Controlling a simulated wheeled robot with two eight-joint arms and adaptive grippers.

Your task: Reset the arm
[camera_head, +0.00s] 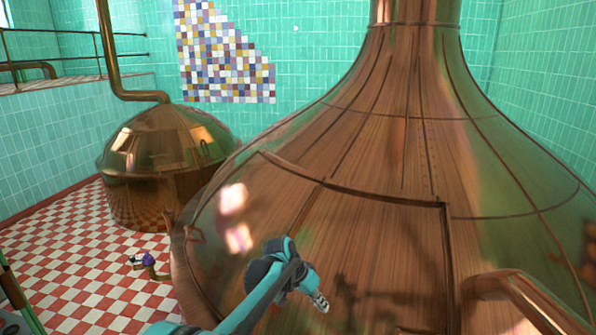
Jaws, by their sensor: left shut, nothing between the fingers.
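My left arm comes in from the bottom left, teal and dark grey. My left gripper (320,302) is at its end, small in the picture, shut and empty. It shows in front of the large copper kettle (400,150), whose curved side fills the middle and right. I cannot tell how far the gripper is from the copper; a dark shadow or reflection lies on the kettle just right of it. My right gripper is not in view.
A smaller copper kettle (160,150) with a bent pipe (108,55) stands back left. A small object with a purple part (149,259) is on the red and white checkered floor (70,255). A copper handle (525,295) juts out at the lower right. Teal tiled walls surround the room.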

